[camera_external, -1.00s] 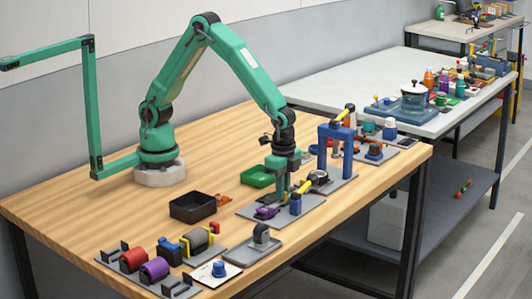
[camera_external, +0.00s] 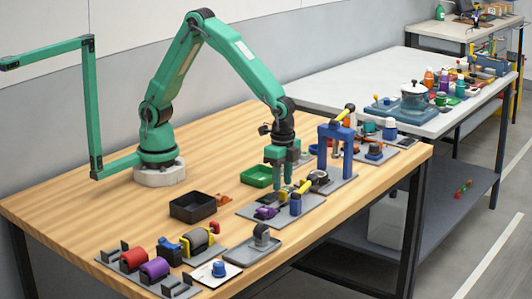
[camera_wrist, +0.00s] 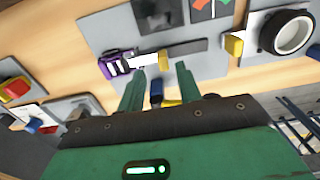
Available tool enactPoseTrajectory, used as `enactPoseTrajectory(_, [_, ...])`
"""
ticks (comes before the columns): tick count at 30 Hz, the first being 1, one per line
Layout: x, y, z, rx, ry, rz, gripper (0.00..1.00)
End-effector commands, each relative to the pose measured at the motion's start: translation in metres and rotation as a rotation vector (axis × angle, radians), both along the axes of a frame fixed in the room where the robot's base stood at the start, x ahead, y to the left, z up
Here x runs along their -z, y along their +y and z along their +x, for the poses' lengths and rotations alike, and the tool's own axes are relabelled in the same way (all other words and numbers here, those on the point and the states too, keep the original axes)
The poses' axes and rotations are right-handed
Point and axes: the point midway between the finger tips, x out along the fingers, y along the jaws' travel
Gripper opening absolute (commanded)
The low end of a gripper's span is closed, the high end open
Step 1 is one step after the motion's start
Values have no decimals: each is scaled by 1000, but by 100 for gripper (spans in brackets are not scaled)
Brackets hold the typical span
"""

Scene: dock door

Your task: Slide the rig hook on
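My gripper (camera_external: 283,180) is above the grey plate (camera_external: 314,199) near the table's front edge. In the wrist view its two fingers (camera_wrist: 160,76) stand apart with nothing held between them. A purple piece (camera_external: 266,212) lies on the plate; the wrist view shows the purple piece (camera_wrist: 117,65) joined to a pale bar with a yellow block (camera_wrist: 163,59). A blue post (camera_external: 295,206) stands beside it, and a blue part (camera_wrist: 156,92) shows low between the fingers. I cannot tell for sure which piece is the rig hook.
A blue gantry frame (camera_external: 321,155) stands right of my gripper. A black ring (camera_external: 319,178) lies close by. Green (camera_external: 257,177) and black (camera_external: 193,208) trays stand to the left. Several fixtures line the front edge.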

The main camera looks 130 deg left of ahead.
Motion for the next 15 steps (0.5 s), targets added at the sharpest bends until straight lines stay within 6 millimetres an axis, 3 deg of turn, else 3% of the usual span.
enactPoseTrajectory(9, [-40, -1, 1, 1, -3, 0, 35])
enactPoseTrajectory(15, [-48, -1, 0, 1, 0, 0, 35])
